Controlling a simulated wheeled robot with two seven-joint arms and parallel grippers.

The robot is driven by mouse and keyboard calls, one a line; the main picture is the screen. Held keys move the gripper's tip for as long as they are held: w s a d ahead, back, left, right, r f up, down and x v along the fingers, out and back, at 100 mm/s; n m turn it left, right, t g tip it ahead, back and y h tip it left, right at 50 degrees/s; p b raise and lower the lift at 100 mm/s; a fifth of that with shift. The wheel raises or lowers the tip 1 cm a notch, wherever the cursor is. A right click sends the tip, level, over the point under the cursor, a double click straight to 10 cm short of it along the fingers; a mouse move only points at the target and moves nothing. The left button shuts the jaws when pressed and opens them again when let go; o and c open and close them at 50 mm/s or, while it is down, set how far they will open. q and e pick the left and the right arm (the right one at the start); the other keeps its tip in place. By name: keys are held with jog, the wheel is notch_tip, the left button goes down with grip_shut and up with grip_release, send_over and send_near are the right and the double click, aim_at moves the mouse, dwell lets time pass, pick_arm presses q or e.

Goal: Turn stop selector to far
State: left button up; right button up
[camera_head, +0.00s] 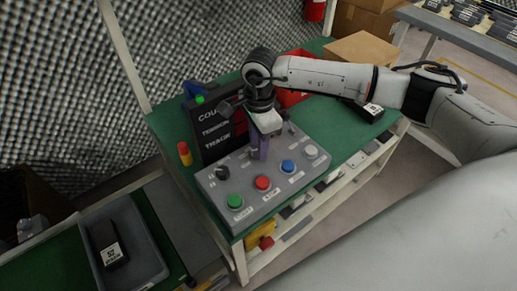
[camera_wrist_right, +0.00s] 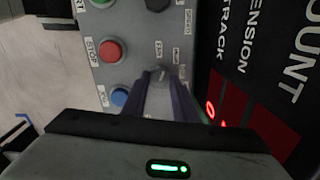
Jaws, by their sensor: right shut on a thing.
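The grey control panel (camera_head: 237,181) lies on the green bench. My right gripper (camera_head: 259,154) points down at the middle of the panel's back row. Its fingers also show in the right wrist view (camera_wrist_right: 163,80), close together. They are shut on a selector knob that they almost wholly hide, so I cannot read which way it points. A black knob (camera_head: 222,172) stands free to the left of it; it also shows at the top edge of the right wrist view (camera_wrist_right: 157,4). My left gripper is not in view.
In front of the knobs are green (camera_head: 235,201), red (camera_head: 262,183), blue (camera_head: 288,166) and white (camera_head: 311,151) buttons. A black display board (camera_head: 212,128) stands close behind the panel. A red-yellow-topped post (camera_head: 185,153) is at left, a cardboard box (camera_head: 361,49) at the back.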

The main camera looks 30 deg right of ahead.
jog(key=shift+n+b, duration=0.6)
jog(key=shift+n, duration=0.6)
jog(key=shift+n+b, duration=0.3)
jog(key=shift+n, duration=0.6)
jog(key=o, duration=1.1)
jog(key=shift+c, duration=0.2)
jog(key=shift+r, duration=0.1)
